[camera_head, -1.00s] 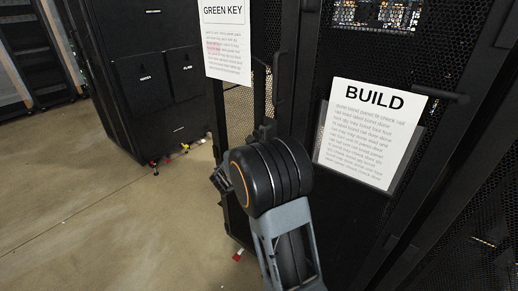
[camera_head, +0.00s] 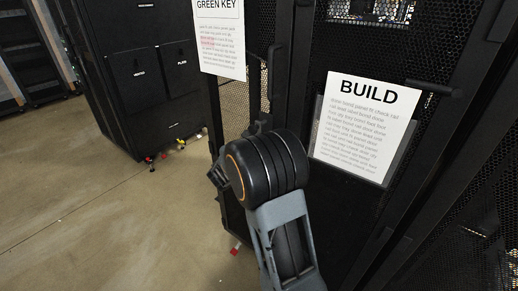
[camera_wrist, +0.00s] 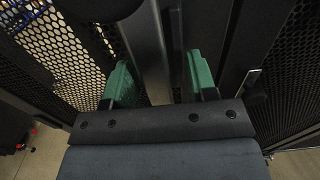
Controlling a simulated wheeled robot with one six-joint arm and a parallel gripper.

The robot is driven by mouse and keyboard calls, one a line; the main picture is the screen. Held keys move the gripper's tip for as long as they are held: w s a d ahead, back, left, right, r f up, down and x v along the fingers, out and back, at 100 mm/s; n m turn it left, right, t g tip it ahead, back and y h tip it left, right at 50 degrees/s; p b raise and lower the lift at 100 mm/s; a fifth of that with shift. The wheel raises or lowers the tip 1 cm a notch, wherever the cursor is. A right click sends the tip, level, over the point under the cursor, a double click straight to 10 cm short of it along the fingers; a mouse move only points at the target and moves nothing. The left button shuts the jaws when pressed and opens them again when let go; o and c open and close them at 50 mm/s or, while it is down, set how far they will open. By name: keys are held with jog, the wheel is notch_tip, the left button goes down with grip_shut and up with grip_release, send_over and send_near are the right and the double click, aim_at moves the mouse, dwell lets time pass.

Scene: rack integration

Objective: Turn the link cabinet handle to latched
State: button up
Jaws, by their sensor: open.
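My gripper (camera_wrist: 160,80) shows in the wrist view as two green fingers, set apart with nothing clearly held between them. A dark cabinet edge (camera_wrist: 150,48) lies beyond the gap. A black vertical handle (camera_head: 272,72) is on the mesh door beside the GREEN KEY sheet. A black bar-like handle (camera_head: 434,88) sticks out roughly level at the upper right of the BUILD sheet. No label reading "link" is legible, so I cannot tell which handle is the link cabinet's.
The GREEN KEY sheet (camera_head: 221,40) and BUILD sheet (camera_head: 362,130) hang on black cabinet fronts. Another black cabinet (camera_head: 150,75) stands at the left, with small coloured items (camera_head: 165,155) at its foot. The floor (camera_head: 95,205) at the left is open.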

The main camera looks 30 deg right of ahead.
jog(key=shift+a, duration=0.1)
jog(key=v, duration=1.3)
jog(key=shift+s+a, duration=0.2)
jog(key=shift+a, duration=0.1)
jog(key=s+a+f+m+g+y+p, duration=0.1)
jog(key=s+a+f+m+g+y, duration=0.15)
jog(key=s+m+y, duration=0.35)
jog(key=s+a+f+m+g+y+p, duration=0.1)
jog(key=s+f+m+g+y+p, duration=0.1)
jog(key=s+f+m+g+y, duration=0.45)
jog(key=s+a+r+m+t+y+p, duration=0.1)
jog(key=a+r+m+t+y+p, duration=0.1)
jog(key=r, duration=0.5)
jog(key=s+a+r+m+t+y+p, duration=0.2)
jog(key=a+r+m+t, duration=0.1)
jog(key=r+m, duration=0.4)
jog(key=shift+s+t, duration=0.2)
jog(key=shift+t, duration=0.7)
jog(key=shift+m+y, duration=0.25)
